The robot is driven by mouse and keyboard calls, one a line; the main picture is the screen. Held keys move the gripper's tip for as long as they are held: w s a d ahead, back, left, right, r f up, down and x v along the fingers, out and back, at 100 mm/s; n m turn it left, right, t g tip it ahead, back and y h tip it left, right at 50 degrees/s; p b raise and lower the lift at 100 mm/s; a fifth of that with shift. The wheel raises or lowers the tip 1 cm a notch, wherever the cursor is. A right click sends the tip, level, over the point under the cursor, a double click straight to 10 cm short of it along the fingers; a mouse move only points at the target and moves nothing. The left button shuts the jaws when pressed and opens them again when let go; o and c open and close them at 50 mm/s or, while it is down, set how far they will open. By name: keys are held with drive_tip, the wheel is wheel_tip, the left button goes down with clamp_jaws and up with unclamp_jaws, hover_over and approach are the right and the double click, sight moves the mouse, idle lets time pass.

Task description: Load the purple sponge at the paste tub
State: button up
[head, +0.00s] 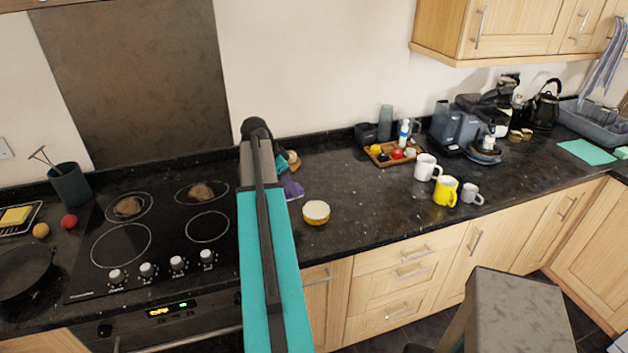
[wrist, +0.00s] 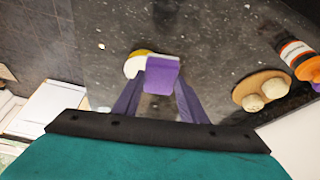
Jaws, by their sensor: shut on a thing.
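The purple sponge (wrist: 162,74) is between the fingertips of my gripper (wrist: 160,88), which is shut on it. In the head view a purple patch of it (head: 292,187) shows just right of my arm, which hides most of the gripper. The paste tub (head: 316,211), round with a pale top and yellow side, stands on the dark counter, right of and nearer than the sponge. In the wrist view the tub (wrist: 135,64) is partly hidden behind the sponge's left edge; I cannot tell whether they touch.
A board with two pale round things (wrist: 262,90) and an orange-striped item (wrist: 298,56) lie right in the wrist view. White mug (head: 427,167), yellow mug (head: 446,191) and wooden tray (head: 372,157) stand farther right. The hob (head: 150,240) is left. Counter around the tub is clear.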

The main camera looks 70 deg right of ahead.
drive_tip(key=s+d+m+y, duration=0.1)
drive_tip(key=s+d+m, duration=0.1)
drive_tip(key=s, duration=0.5)
drive_tip(key=shift+s+d+m+g+p, duration=0.3)
drive_tip(key=shift+d+m+p, duration=0.15)
drive_tip(key=shift+d, duration=0.25)
drive_tip(key=shift+f+b, duration=1.15)
drive_tip(key=shift+f, duration=1.75)
drive_tip(key=shift+a+f+b, duration=0.15)
drive_tip(key=shift+f+b, duration=0.35)
drive_tip(key=shift+f, duration=0.15)
idle(1.0)
drive_tip(key=shift+r, duration=0.1)
wheel_tip(320, 180, up, 7)
drive_tip(key=p, duration=0.3)
idle(0.9)
drive_tip(key=shift+w, duration=0.1)
